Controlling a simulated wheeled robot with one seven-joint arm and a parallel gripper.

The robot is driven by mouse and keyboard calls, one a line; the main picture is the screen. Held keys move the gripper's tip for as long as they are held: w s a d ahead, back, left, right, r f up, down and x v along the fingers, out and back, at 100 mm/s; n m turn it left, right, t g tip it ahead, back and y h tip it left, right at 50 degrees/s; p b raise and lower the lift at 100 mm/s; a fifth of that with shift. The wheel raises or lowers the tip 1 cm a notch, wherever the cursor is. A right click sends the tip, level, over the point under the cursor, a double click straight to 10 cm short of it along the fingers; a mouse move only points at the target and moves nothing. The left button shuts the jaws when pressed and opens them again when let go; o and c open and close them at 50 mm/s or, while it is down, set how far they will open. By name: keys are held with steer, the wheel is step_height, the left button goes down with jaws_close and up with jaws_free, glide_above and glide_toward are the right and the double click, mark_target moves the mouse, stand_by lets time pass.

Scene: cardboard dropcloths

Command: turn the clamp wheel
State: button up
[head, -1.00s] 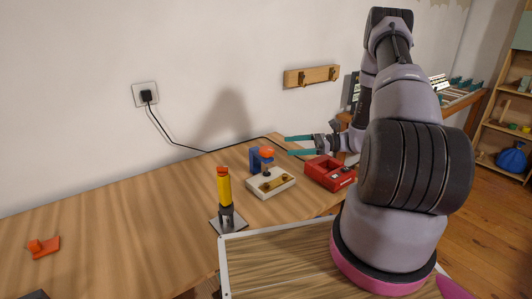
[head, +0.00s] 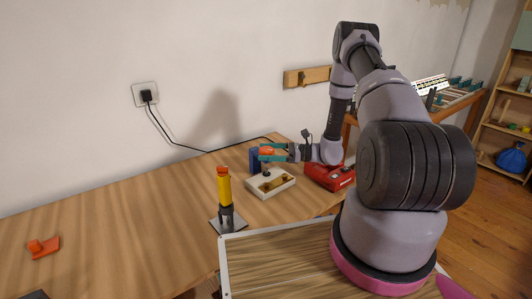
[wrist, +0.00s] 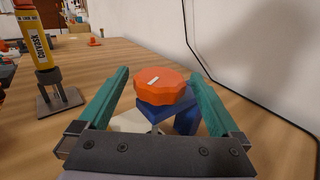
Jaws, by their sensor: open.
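The clamp wheel (wrist: 168,92) is an orange faceted disc with a small white mark on top, on a blue clamp body (wrist: 186,118). In the head view the wheel (head: 266,152) stands above a pale block (head: 283,187) with brass-coloured parts on the table. My gripper (wrist: 158,73) is open, with one teal finger on each side of the wheel. A gap shows between the wheel and each finger in the wrist view. In the head view my gripper (head: 272,152) reaches in from the right at about wheel height. The clamp's lower part is partly hidden in the wrist view.
A yellow tube (head: 223,187) with a red cap stands upright on a grey stand, left of the clamp. A red device (head: 330,176) lies right of it, below my arm. A black cord (head: 192,149) runs along the wall. The table's left part is mostly clear.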

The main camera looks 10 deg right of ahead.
steer(key=shift+a, duration=0.2)
steer(key=c, duration=1.4)
steer(key=shift+o, duration=0.2)
steer(key=shift+m+t, duration=0.3)
steer(key=shift+t, duration=0.1)
steer(key=m+t+h, duration=0.2)
steer(key=m+t, duration=0.1)
steer(key=m+t+h, duration=0.2)
steer(key=t+h, duration=0.1)
steer(key=t, duration=0.1)
steer(key=shift+m, duration=0.4)
steer(key=m+t+h, duration=0.2)
steer(key=h, duration=0.1)
steer(key=m+t+h, duration=0.2)
steer(key=m+h, duration=0.1)
steer(key=h, duration=0.1)
steer(key=shift+w+d+t, duration=0.1)
steer(key=shift+d+t, duration=0.05)
steer(key=shift+t, duration=0.15)
steer(key=shift+m+h, duration=0.3)
steer(key=shift+h, duration=0.2)
